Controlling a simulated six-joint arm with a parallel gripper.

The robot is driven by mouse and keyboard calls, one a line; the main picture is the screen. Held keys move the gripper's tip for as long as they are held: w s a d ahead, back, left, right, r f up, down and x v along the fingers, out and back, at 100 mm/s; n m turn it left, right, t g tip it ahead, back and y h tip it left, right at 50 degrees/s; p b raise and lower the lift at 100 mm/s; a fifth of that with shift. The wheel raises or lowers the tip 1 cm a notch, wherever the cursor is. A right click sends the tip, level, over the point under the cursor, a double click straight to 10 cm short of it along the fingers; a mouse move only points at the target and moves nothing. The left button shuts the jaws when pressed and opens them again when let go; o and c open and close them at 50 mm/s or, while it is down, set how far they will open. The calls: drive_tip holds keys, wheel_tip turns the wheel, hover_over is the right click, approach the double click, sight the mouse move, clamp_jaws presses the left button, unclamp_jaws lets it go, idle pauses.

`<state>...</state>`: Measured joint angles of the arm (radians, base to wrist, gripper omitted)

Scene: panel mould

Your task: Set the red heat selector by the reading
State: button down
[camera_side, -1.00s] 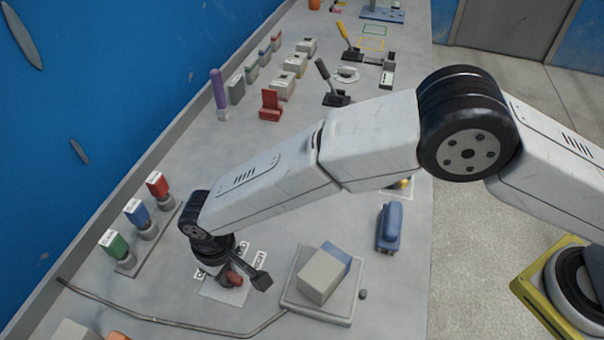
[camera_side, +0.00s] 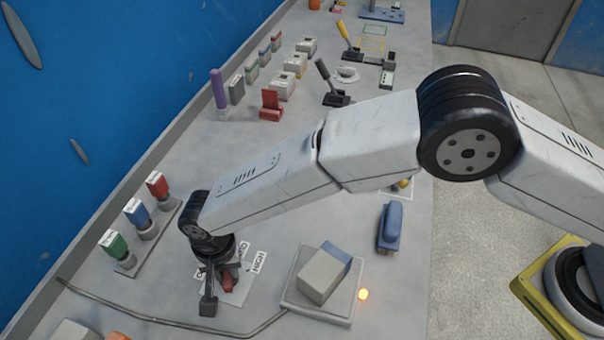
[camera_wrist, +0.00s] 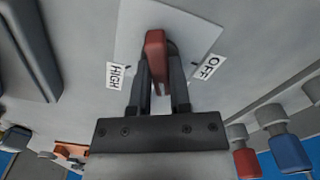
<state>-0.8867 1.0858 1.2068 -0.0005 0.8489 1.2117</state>
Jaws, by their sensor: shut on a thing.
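The red heat selector (camera_side: 227,285) stands on a pale plate (camera_side: 239,295) at lower left of the side view. My gripper (camera_side: 225,279) points down and is shut on it. In the wrist view the red selector (camera_wrist: 156,45) sits between the two dark fingers of my gripper (camera_wrist: 159,68). A HIGH label (camera_wrist: 115,76) lies left of the selector and an OFF label (camera_wrist: 208,67) lies right of it. In the side view the HIGH label (camera_side: 258,261) shows clearly; other labels are partly hidden by my gripper. I cannot tell exactly which mark the selector points at.
A grey and blue block (camera_side: 321,278) sits on a grey base, with a small lit orange lamp (camera_side: 363,294) beside it. Green (camera_side: 113,244), blue (camera_side: 137,212) and red (camera_side: 157,185) switches stand at left. A blue handle (camera_side: 389,227) stands to the right. A cable (camera_side: 165,321) runs in front.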

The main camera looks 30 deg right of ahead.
sight(226, 272)
drive_tip(key=m, duration=0.5)
idle(0.4)
drive_tip(key=c, duration=0.6)
unclamp_jaws()
drive_tip(key=shift+o, duration=0.2)
drive_tip(key=shift+r, duration=0.1)
drive_tip(key=shift+r, duration=3.8)
